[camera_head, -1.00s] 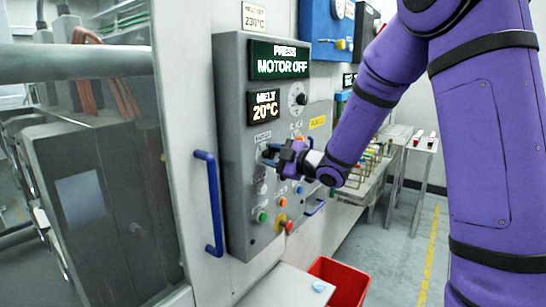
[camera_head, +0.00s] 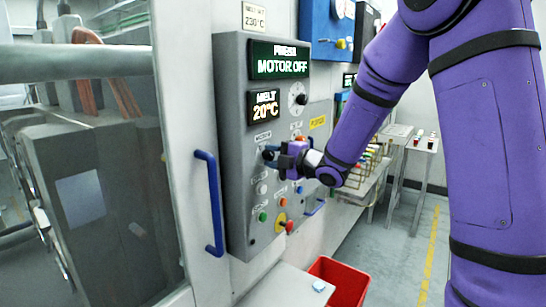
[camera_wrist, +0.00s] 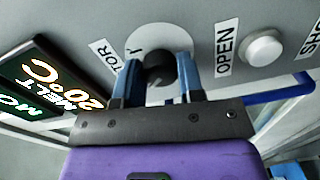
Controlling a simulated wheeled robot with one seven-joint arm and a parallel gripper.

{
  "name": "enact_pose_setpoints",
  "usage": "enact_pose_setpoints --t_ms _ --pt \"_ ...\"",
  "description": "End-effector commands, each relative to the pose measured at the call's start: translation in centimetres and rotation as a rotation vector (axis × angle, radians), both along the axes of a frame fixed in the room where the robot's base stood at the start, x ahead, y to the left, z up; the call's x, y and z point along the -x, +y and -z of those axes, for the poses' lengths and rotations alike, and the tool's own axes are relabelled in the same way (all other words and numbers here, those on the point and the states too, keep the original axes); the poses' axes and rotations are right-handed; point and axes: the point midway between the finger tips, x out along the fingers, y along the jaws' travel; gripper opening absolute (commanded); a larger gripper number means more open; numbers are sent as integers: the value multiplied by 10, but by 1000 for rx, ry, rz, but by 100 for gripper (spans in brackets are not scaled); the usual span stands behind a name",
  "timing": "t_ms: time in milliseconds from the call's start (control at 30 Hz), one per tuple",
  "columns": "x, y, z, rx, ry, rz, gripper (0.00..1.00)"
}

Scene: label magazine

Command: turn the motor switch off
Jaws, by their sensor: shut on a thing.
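The motor switch is a black rotary knob (camera_wrist: 158,68) on a pale round plate, partly hidden, with a label ending in "TOR" beside it in the wrist view. My gripper (camera_wrist: 157,85) has its two blue fingers closed on either side of this knob. In the head view my gripper (camera_head: 270,153) is at the grey control panel (camera_head: 236,190), under the "MOTOR" label, and hides the knob. The panel's display (camera_head: 279,60) reads "PRESS MOTOR OFF".
A "MELT 20°C" display (camera_head: 264,106) and a dial (camera_head: 297,97) are above my gripper. Several coloured buttons sit below it, including a red one (camera_head: 290,226). A blue handle (camera_head: 209,203) is left of the panel. A red bin (camera_head: 340,281) stands below.

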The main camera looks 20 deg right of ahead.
Motion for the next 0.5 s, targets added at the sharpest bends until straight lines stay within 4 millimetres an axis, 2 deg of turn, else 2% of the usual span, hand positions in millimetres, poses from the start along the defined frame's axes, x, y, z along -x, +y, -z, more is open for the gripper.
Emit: enact_pose_setpoints --t_ms 300,333,400,500 --pt "0 0 1 2 2 0 12" --pt "0 0 1 1 2 0 42" --pt "0 0 1 1 2 0 59" --pt "0 0 1 1 2 0 61"
